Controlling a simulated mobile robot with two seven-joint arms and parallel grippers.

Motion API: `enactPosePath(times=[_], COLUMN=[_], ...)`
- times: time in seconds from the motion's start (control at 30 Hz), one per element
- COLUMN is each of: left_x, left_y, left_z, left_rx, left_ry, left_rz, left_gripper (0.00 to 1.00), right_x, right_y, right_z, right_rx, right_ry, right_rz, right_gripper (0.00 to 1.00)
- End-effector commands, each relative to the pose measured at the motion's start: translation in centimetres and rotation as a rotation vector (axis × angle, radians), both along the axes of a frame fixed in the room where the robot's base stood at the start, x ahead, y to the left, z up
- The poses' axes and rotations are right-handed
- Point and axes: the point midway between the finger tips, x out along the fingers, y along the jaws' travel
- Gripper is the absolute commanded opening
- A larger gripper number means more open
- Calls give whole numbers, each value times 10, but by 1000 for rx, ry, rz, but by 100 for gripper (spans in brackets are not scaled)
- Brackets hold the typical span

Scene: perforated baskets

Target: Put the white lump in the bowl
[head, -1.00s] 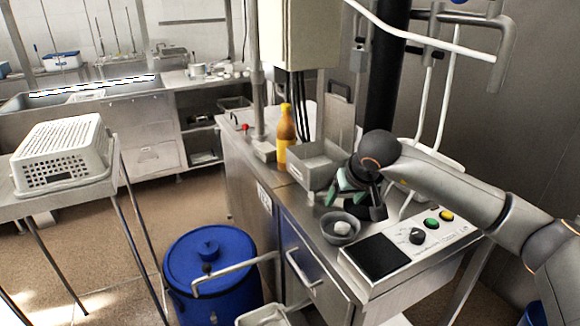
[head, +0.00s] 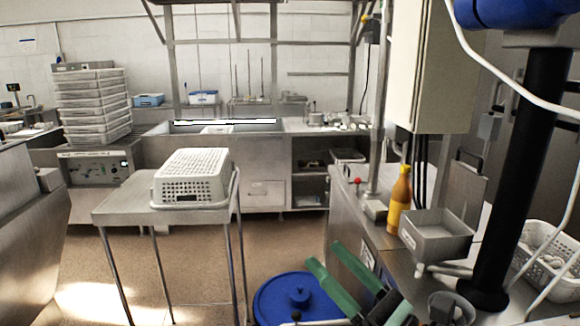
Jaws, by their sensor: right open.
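The grey bowl (head: 462,309) stands on the steel counter at the bottom right, partly cut off by the lower picture edge. I cannot clearly make out the white lump inside it in this view. My right gripper (head: 326,254) has green fingers that are spread apart, with nothing visible between them. It is left of the bowl and apart from it, in front of the counter's left side and above the blue bin in the picture. My left gripper is not in view.
A grey metal tray (head: 436,240) and an orange bottle (head: 399,203) stand on the steel counter (head: 372,233). A blue lidded bin (head: 285,302) is at the bottom. A white perforated basket (head: 190,178) lies on a side table (head: 125,208). Another white basket (head: 545,250) is at right.

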Motion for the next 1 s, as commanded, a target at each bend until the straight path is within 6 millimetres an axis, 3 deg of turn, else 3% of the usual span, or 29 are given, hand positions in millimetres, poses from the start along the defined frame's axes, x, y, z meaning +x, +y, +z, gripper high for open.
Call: enactPosePath(times=[0.07, 0.17, 0.27, 0.4, 0.5, 0.6, 0.9, 0.93, 1.0], left_x=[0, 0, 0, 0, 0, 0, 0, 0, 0], left_y=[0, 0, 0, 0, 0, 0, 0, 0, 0], left_z=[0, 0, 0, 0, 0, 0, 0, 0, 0], left_rx=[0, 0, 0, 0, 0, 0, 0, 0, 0], left_ry=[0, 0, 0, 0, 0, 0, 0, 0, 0], left_rz=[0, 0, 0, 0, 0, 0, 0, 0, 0], left_gripper=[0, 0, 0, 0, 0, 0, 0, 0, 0], right_x=[8, 16, 11, -26, -65, -102, -198, -207, -229], right_y=[-31, -75, -115, -153, -163, -164, -153, -151, -147], right_z=[-9, -40, -93, -182, -235, -270, -325, -328, -334], right_rx=[307, 693, 1075, 1585, 1868, 2070, 2456, -2484, -2396], right_ry=[223, 499, 762, 1083, 1238, 1336, 1479, -1482, -1406], right_rz=[-53, -139, -251, -463, -628, -777, -1182, 1220, 1241], right_gripper=[70, 70, 70, 70, 70, 70, 70, 70, 70])
